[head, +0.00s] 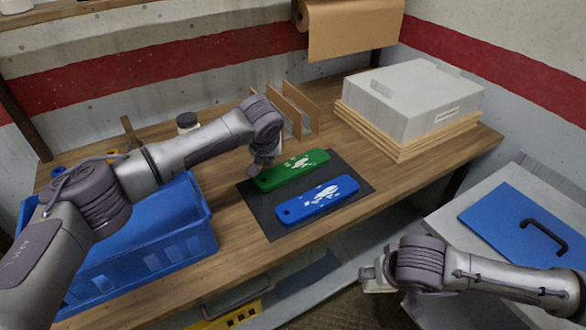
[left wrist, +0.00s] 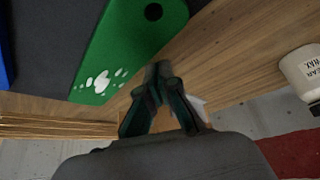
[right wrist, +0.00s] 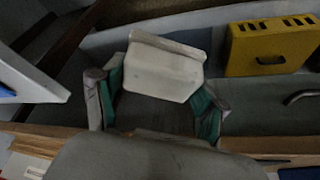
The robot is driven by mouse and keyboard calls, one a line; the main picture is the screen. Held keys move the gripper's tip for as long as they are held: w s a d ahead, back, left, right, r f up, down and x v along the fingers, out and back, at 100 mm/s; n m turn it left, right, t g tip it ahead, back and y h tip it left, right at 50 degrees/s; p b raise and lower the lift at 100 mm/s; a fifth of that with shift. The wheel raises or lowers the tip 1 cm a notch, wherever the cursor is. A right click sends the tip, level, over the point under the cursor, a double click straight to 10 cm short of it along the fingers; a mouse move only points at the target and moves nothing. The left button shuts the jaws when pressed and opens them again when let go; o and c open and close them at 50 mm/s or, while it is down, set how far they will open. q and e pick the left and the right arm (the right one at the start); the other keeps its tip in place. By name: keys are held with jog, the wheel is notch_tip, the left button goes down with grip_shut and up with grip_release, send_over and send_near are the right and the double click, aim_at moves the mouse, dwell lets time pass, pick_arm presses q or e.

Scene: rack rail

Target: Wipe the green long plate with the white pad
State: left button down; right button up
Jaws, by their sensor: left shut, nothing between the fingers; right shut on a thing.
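The green long plate (head: 292,170) lies on a dark mat (head: 262,218) on the wooden table, with white splotches on it and a hole at its left end. It also shows in the left wrist view (left wrist: 128,48). My left gripper (head: 256,172) is shut and empty beside the plate's holed end; its fingers (left wrist: 158,72) show over bare wood next to the plate. My right gripper (right wrist: 157,95) is shut on the white pad (right wrist: 160,72), away from the table, in front of its right part. The pad (head: 374,276) shows small in the head view.
A blue long plate (head: 318,198) with white splotches lies in front of the green one. A blue crate (head: 180,245) stands left, a wooden rack (head: 300,108) behind, a white box (head: 405,98) back right. A white-labelled jar (left wrist: 302,72) stands near my left gripper. A yellow case (right wrist: 270,45) lies below.

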pick_arm(q)
jog(key=shift+f, duration=0.4)
